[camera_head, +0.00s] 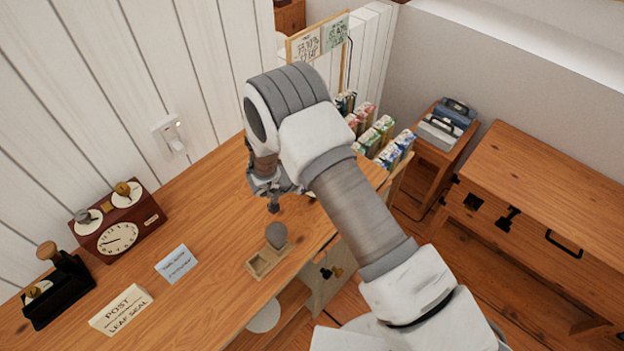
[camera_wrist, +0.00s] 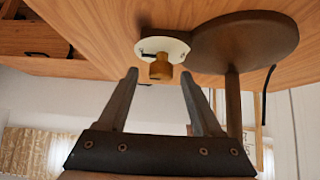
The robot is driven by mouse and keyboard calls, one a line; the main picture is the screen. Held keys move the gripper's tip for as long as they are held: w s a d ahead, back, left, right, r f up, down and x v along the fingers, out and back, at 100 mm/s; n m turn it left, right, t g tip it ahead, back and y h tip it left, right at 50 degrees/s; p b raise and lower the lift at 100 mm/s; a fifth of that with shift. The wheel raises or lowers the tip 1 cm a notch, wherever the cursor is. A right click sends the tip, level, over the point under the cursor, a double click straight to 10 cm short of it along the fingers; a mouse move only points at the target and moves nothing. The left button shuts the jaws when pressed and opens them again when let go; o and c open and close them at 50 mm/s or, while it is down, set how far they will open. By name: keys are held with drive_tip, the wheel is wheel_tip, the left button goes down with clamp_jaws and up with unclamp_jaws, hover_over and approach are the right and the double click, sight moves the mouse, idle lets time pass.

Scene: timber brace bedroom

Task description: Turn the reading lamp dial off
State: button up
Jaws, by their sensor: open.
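In the wrist view a small brass dial knob (camera_wrist: 160,68) sits on a round cream plate (camera_wrist: 172,47) on the wooden desk. Beside it is a dark round base (camera_wrist: 246,42) with a dark post (camera_wrist: 233,105), which looks like the reading lamp's. My gripper (camera_wrist: 159,76) is open, with one finger on each side of the knob in this view; I cannot tell whether they touch it. In the head view my gripper (camera_head: 273,207) is over the desk, and my arm hides the dial and lamp.
The desk (camera_head: 215,215) holds a red-brown clock box (camera_head: 118,240) with two knobs, a black holder (camera_head: 58,292), cards, and a small wooden tray (camera_head: 262,265) with a grey knob-like piece. Colourful boxes (camera_head: 383,128) stand behind my arm. A wooden chest (camera_head: 540,190) is at right.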

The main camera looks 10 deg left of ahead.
drive_tip(key=v, duration=1.7)
drive_tip(key=shift+a+r, duration=0.2)
drive_tip(key=shift+s, duration=0.15)
